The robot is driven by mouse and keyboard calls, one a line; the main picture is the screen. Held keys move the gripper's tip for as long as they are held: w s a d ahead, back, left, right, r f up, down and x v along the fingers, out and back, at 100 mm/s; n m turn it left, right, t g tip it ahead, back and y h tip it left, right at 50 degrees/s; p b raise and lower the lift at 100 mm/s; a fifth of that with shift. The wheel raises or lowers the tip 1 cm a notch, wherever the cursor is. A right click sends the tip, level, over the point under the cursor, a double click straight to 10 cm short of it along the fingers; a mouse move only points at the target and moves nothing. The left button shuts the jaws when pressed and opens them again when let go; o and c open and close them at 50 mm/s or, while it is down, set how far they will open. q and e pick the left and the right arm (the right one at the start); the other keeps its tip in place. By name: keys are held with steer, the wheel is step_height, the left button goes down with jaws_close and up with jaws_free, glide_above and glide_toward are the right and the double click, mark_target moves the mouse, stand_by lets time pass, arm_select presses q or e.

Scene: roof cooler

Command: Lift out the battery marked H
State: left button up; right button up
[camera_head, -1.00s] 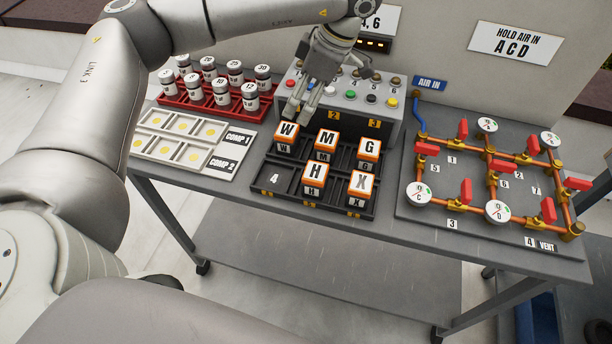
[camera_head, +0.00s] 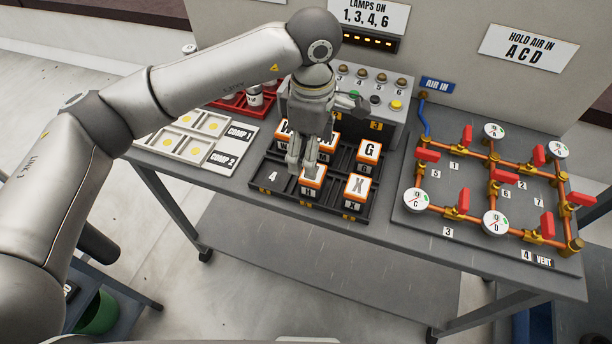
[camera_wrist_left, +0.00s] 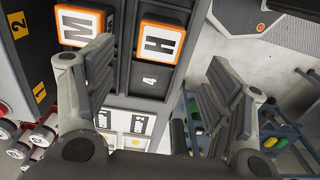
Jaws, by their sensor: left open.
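The battery marked H (camera_head: 314,184) is an orange-topped block with a white label. It sits in the front row of the black tray (camera_head: 283,193), between the empty slot 4 and the battery marked X (camera_head: 357,186). My left gripper (camera_head: 302,168) points down over the H battery and partly hides it. In the left wrist view, the H battery (camera_wrist_left: 160,42) lies in the upper middle, beyond the gap between my open left fingers (camera_wrist_left: 165,80). Nothing is held. I cannot tell the exact height above the battery. My right gripper is not in view.
The G battery (camera_head: 370,150) stands behind X. A button box (camera_head: 385,130) is behind the tray, a white tray (camera_head: 223,150) is left, and copper piping (camera_head: 480,212) is right.

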arm_select(q)
step_height(320, 180, down, 2)
steer(key=shift+d+f+p, duration=0.1)
steer(key=shift+f+p, duration=0.4)
steer(key=shift+f, duration=0.1)
step_height(320, 180, down, 4)
steer(key=shift+d+r+p, duration=0.15)
steer(key=shift+r+p, duration=0.05)
steer(key=shift+p, duration=0.5)
steer(key=shift+f, duration=0.35)
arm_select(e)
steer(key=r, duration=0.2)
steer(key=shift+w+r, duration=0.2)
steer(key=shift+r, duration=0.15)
arm_select(q)
steer(key=shift+c, duration=0.3)
steer(key=shift+c, duration=1.3)
steer(key=c, duration=1)
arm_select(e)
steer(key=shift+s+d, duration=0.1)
